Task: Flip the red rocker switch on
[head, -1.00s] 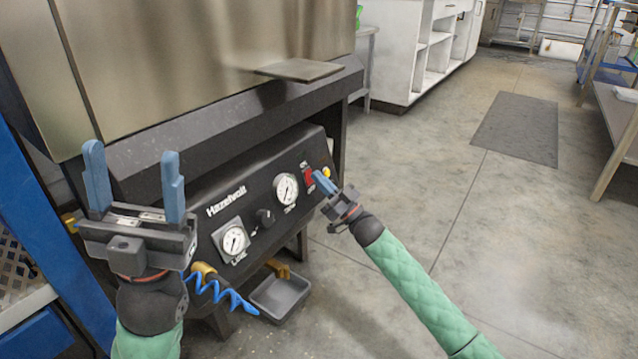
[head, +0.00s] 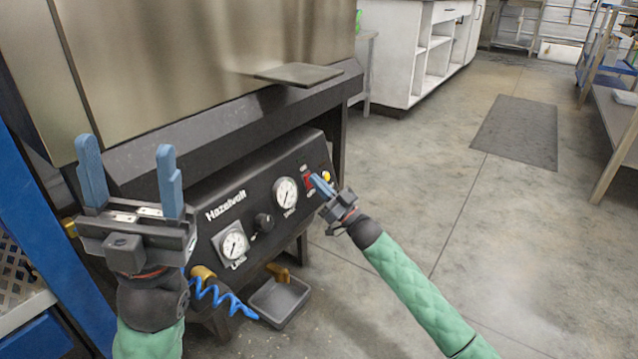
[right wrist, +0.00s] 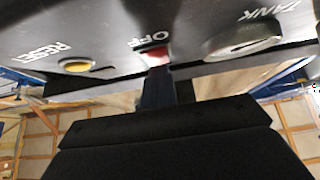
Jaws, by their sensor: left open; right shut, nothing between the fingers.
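The red rocker switch (head: 308,180) sits at the right end of the black control panel (head: 225,190), between a gauge and a yellow button. In the right wrist view the red switch (right wrist: 155,54) shows just under the word OFF, partly hidden by my fingers. My right gripper (head: 318,182) is shut and empty, its blue fingertips at the lower part of the switch; they look touching or very near. It also shows in the right wrist view (right wrist: 157,75). My left gripper (head: 128,170) is open and empty, in front of the panel's left end.
The tank gauge (head: 286,193) and a black knob (head: 264,222) lie left of the switch; the yellow reset button (head: 327,177) is close on its right.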

